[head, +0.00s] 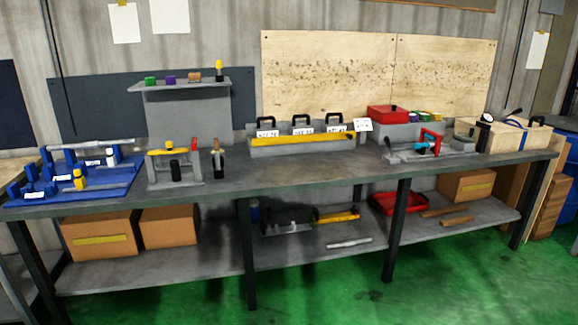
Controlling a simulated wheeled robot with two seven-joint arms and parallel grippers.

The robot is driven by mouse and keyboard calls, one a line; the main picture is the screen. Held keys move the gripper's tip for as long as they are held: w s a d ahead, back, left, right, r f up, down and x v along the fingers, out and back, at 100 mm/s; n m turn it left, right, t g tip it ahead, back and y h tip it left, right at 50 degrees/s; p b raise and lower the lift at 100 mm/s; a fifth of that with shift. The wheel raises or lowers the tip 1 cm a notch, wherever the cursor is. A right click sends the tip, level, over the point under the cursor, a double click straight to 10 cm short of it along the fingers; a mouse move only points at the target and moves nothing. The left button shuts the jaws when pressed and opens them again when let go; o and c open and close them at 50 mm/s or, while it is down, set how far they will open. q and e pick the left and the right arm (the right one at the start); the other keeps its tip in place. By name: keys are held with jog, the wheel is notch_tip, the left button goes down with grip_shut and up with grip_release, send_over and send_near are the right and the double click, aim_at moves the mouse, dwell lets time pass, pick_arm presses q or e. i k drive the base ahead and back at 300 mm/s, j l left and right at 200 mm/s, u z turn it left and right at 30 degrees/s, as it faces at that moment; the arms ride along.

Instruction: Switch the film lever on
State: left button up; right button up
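No part is plainly marked as the film lever, and I cannot tell which one it is. A small grey stand (184,182) with a yellow bar, a black cylinder and an upright red handle (194,144) stands left of the bench's middle. A dark upright handle (217,160) stands just right of it. At the right, a grey fixture (425,154) carries a red frame (431,135) and a light blue part. The on or off position of any lever is too small to tell. Neither of my grippers is in view.
The long grey workbench (290,178) has free room along its front. A blue tray (110,188) holds tools at the left. A grey rack (305,146) with black handles stands at the back. Cardboard boxes (98,235) sit on the lower shelf. Green floor (440,275) in front is clear.

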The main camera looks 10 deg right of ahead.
aim_at(387, 139)
jog(key=i+j+z, duration=0.15)
jog(key=i+z, duration=0.25)
jog(key=i+j+z, duration=0.9)
jog(key=i+j, duration=0.2)
jog(key=j, duration=0.15)
